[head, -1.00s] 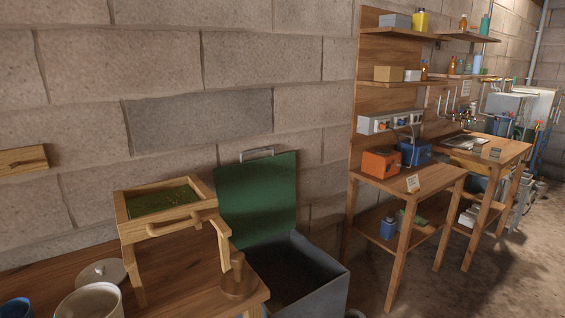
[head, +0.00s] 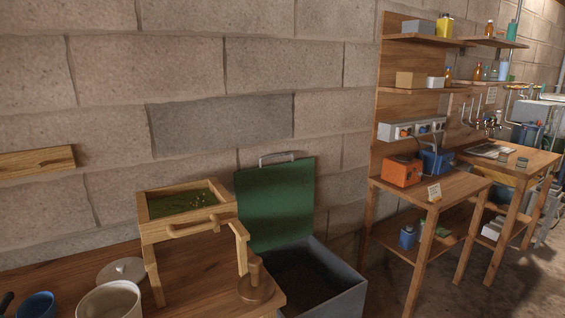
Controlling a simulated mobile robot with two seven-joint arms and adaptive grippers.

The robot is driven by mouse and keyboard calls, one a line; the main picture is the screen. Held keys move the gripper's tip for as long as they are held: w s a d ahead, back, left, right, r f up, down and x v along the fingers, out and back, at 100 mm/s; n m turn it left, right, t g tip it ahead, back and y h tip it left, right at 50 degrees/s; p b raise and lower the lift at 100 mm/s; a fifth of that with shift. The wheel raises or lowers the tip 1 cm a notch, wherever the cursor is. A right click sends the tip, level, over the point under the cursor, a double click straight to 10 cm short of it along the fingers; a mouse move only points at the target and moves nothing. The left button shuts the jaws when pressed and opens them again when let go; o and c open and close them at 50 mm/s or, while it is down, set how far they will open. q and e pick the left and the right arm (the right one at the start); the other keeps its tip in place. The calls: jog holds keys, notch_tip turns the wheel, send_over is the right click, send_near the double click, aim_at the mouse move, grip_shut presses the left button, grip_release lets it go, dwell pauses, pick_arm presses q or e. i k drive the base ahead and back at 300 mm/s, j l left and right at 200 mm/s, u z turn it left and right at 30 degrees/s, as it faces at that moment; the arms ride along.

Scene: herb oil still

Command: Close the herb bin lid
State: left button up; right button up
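The herb bin is a grey box (head: 341,299) on the floor, right of the wooden table. Its green lid (head: 276,205) stands open, upright against the block wall, with a metal handle (head: 277,158) at its top edge. The inside of the bin is dark, and its lower part is cut off by the bottom of the picture. Neither of my grippers shows in the head view.
A wooden table (head: 80,272) left of the bin carries a wooden tray stand (head: 187,232) with green herbs, a round wooden piece (head: 256,287), a pot (head: 108,301) and a blue cup (head: 38,305). A wooden bench (head: 440,189) stands right of the bin.

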aim_at(274, 202)
jog(key=i+l+z, duration=0.3)
jog(key=z, duration=0.2)
jog(key=i+l+z, duration=0.35)
jog(key=z, duration=0.15)
jog(key=i+l+z, duration=0.2)
jog(key=i+z, duration=0.3)
jog(key=k, duration=0.1)
